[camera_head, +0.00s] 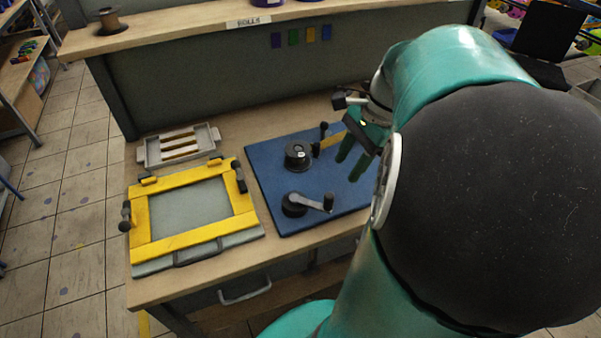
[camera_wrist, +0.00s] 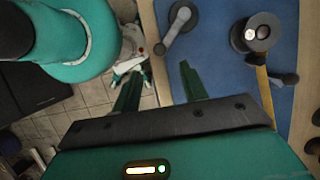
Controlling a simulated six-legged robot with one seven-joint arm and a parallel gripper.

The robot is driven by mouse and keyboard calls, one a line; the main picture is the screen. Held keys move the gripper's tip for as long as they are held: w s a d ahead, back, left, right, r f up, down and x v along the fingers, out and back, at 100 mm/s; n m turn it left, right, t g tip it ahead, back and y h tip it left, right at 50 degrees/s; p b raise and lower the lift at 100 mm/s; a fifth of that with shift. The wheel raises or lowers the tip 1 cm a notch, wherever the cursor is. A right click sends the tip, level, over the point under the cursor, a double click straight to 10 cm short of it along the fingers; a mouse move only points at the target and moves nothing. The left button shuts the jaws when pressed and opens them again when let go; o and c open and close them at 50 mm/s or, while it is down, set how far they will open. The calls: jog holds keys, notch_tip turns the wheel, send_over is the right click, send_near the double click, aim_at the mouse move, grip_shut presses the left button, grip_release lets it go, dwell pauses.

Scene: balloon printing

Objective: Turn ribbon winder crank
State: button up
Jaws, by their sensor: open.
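A crank with a grey arm, dark round hub and dark knob (camera_head: 309,202) sits on the front part of a blue board (camera_head: 268,180). It also shows at the top of the wrist view (camera_wrist: 179,24). Behind it on the board is a dark round spool-like piece (camera_head: 298,155), with a yellow strip (camera_head: 331,141) and a small dark upright handle (camera_head: 323,131) beside it. My gripper (camera_head: 351,155) is open and empty, over the board's right part in the head view, apart from the crank. The wrist view shows both green fingers spread (camera_wrist: 160,72). My arm hides the board's right edge.
Left of the board lies a yellow hinged frame (camera_head: 190,211) on a grey base. Behind that is a grey tray (camera_head: 179,146) with wooden slats. A raised shelf (camera_head: 180,24) runs along the back. Tiled floor lies left of the table.

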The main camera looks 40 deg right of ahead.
aim_at(332, 194)
jog(key=x, duration=1.1)
jog(key=shift+f, duration=0.1)
grip_shut()
